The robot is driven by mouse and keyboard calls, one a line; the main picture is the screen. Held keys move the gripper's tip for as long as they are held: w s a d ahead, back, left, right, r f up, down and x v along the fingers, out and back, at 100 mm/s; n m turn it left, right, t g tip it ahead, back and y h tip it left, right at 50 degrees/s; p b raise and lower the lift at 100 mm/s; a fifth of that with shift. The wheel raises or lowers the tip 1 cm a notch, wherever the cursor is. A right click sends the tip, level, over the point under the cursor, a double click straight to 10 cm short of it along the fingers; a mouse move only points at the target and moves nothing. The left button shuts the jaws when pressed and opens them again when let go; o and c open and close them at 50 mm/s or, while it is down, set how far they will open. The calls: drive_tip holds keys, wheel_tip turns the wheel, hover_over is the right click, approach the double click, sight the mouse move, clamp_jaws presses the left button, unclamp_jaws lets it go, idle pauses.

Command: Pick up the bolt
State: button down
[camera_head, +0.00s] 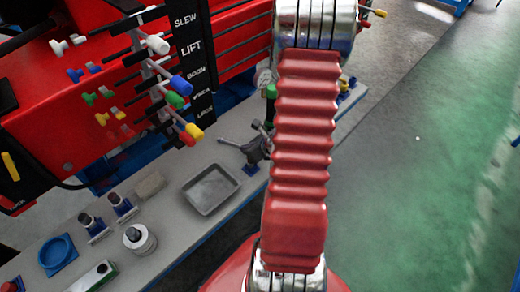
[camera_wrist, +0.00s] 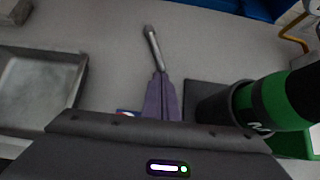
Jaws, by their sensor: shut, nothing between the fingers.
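The bolt (camera_wrist: 153,46) is a thin metallic rod with a wider head at its far end, in the wrist view. It lies on the grey bench top (camera_wrist: 215,50), in line with my gripper. My gripper (camera_wrist: 160,76) has its two purple-grey fingers together with nothing between them. The fingertips appear at the bolt's near end; I cannot tell whether they touch it or stand above it.
A shallow metal tray (camera_head: 211,188) is on the bench; a tray also shows at left in the wrist view (camera_wrist: 62,95). A green and black cylinder (camera_wrist: 270,103) stands close on the right. A red panel with coloured levers (camera_head: 165,85) rises behind the bench.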

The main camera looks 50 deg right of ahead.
drive_tip(key=s, duration=0.3)
drive_tip(key=shift+s+r, duration=0.25)
drive_tip(key=shift+s, duration=0.05)
drive_tip(key=v, duration=0.9)
drive_tip(key=shift+a+r, duration=0.1)
drive_tip(key=shift+a, duration=0.05)
